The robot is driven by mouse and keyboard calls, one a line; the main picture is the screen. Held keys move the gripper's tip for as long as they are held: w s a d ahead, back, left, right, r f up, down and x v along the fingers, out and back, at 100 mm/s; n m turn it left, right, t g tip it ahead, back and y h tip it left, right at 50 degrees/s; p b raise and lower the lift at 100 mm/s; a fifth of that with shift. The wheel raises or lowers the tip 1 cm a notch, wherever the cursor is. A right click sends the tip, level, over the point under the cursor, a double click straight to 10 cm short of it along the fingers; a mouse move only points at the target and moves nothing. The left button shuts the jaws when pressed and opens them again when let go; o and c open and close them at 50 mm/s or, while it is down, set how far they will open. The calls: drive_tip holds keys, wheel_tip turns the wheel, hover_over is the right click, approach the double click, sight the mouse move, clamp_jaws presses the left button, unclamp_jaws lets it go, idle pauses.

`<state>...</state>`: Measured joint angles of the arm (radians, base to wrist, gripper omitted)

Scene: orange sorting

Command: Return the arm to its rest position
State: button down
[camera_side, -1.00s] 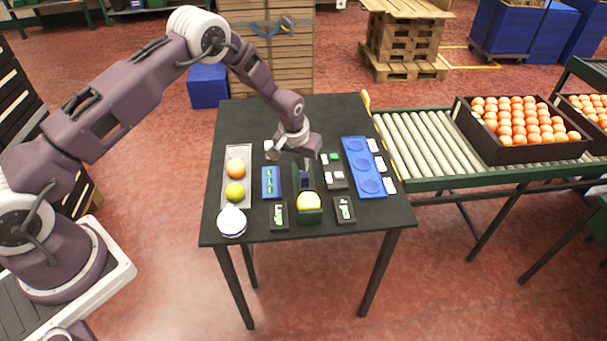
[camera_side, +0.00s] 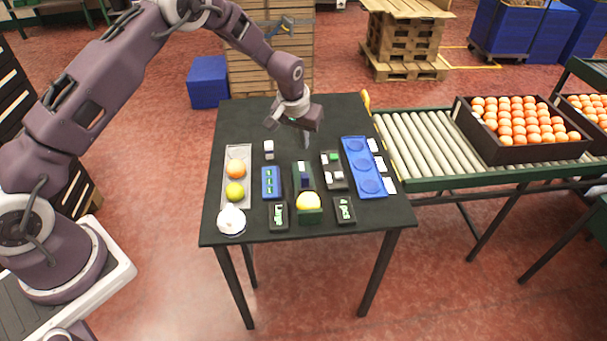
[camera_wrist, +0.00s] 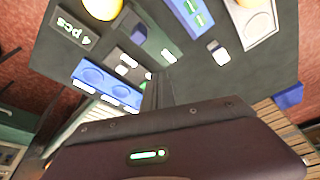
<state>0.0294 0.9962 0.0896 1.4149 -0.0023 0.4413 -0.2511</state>
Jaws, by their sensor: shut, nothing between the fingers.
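My gripper (camera_side: 306,141) is above the back middle of the black table (camera_side: 340,108) in the side view, pointing down. Its fingers are together with nothing between them. It is apart from the things on the table. In the wrist view the dark gripper body (camera_wrist: 180,145) fills the bottom, with the tabletop beyond it.
A grey tray (camera_side: 237,149) holds an orange (camera_side: 236,168) and a yellow-green fruit (camera_side: 235,192). A white bowl (camera_side: 231,221) is near the front left. A blue three-ring tray (camera_side: 365,172) lies right, beside the roller conveyor (camera_side: 430,145).

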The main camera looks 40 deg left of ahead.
drive_tip(key=s+d+r+m+t, duration=0.1)
drive_tip(key=s+r, duration=0.7)
drive_tip(key=r, duration=0.5)
drive_tip(key=s+d+r, duration=0.1)
drive_tip(key=s+r, duration=0.8)
drive_tip(key=r, duration=0.3)
drive_tip(key=s+r+m+t, duration=0.1)
drive_tip(key=s+r+m, duration=0.1)
drive_tip(key=s, duration=2.1)
drive_tip(key=shift+d+h, duration=0.35)
drive_tip(key=shift+h, duration=0.05)
